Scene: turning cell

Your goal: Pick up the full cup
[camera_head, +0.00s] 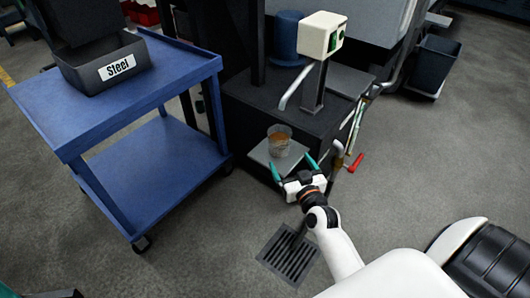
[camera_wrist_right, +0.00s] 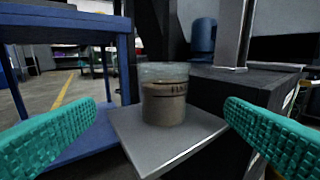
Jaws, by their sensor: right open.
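The full cup (camera_head: 279,140) is clear, with brownish contents, and stands upright on a small grey plate (camera_head: 262,155) at the front of the dark machine. In the right wrist view the cup (camera_wrist_right: 164,95) shows a dark printed mark and stands near the middle of the plate (camera_wrist_right: 150,155). My right gripper (camera_head: 292,168) is open, with its teal fingers pointing at the cup from the near side. In the wrist view the fingers are wide apart, left and right of the cup, with nothing between them touching it.
A bent pipe (camera_head: 296,88) and a white box with green buttons (camera_head: 320,35) rise behind the cup. A floor grate (camera_head: 288,256) lies below.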

